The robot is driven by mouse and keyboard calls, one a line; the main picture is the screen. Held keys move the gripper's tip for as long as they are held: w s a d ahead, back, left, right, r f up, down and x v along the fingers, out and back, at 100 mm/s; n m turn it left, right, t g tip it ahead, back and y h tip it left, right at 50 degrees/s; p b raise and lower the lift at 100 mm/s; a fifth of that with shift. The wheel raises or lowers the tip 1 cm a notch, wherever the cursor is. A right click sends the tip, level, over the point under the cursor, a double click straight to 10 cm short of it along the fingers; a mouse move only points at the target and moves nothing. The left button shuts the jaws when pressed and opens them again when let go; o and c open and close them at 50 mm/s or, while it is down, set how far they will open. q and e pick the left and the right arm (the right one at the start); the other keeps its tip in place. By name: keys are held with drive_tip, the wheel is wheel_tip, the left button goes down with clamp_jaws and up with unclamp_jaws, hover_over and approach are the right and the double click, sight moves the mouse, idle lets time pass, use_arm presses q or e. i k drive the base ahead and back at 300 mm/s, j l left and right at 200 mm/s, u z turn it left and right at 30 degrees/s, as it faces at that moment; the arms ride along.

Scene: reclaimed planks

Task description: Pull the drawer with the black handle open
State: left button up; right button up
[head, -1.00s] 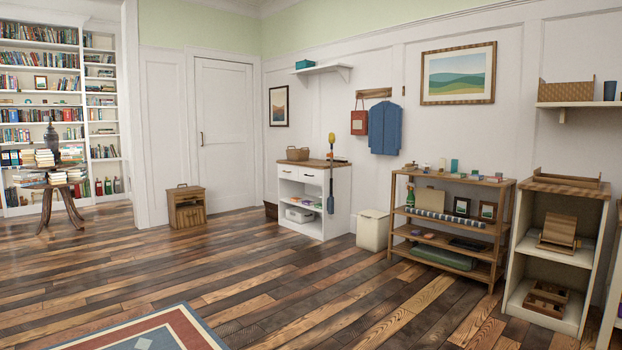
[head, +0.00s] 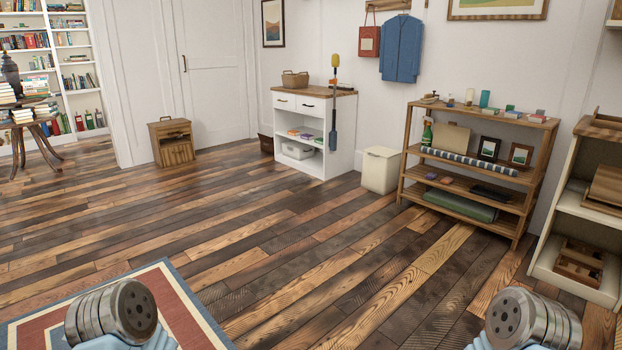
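A white cabinet (head: 322,166) with a wooden top stands against the back wall, with two small drawers side by side under its top. The right drawer (head: 320,106) has a dark handle. The left drawer (head: 284,102) has a small handle whose colour is hard to tell. Both drawers look shut. A long blue tool with a yellow end hangs at the cabinet's right front corner, beside the right drawer. Two metal arm parts of mine show at the bottom edge, far from the cabinet. Neither gripper's fingers are in view.
A wicker basket (head: 295,79) sits on the cabinet. A cream bin (head: 380,170) and a wooden shelf rack (head: 525,205) stand to its right. A wooden box (head: 172,142) stands to its left. A rug (head: 185,290) lies at the front left; the plank floor between is clear.

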sight(323, 103)
drive_tip(key=i, duration=3.75)
